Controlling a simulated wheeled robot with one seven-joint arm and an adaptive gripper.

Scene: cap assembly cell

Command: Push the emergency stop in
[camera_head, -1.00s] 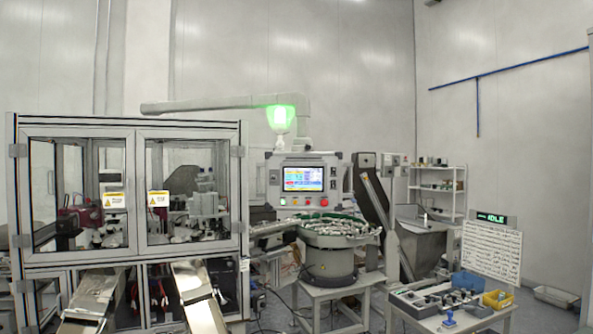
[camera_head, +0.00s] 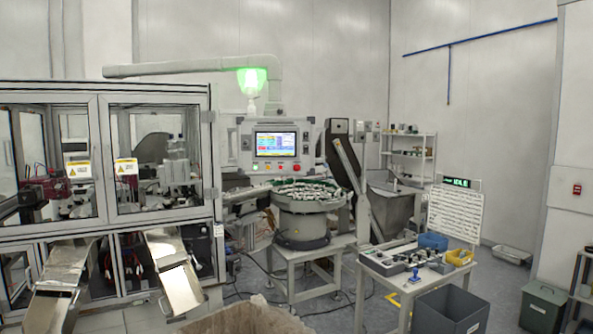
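A red button (camera_head: 297,168), which looks like the emergency stop, sits at the lower right of the control panel (camera_head: 236,158). It is small here, and I cannot tell whether it is in or out. The panel has a lit screen (camera_head: 276,144) and hangs from an overhead arm, behind the round feeder bowl. A small red device (camera_head: 577,189) is on the pale wall section at the far right; it is too small to identify. My gripper is not in view.
A glass-walled machine (camera_head: 155,230) with metal chutes fills the left. The feeder bowl (camera_head: 303,222) stands on a stand before the panel. A parts table (camera_head: 392,273), a grey bin (camera_head: 452,310) and a brown container (camera_head: 247,320) stand in front. A green lamp (camera_head: 252,82) glows above.

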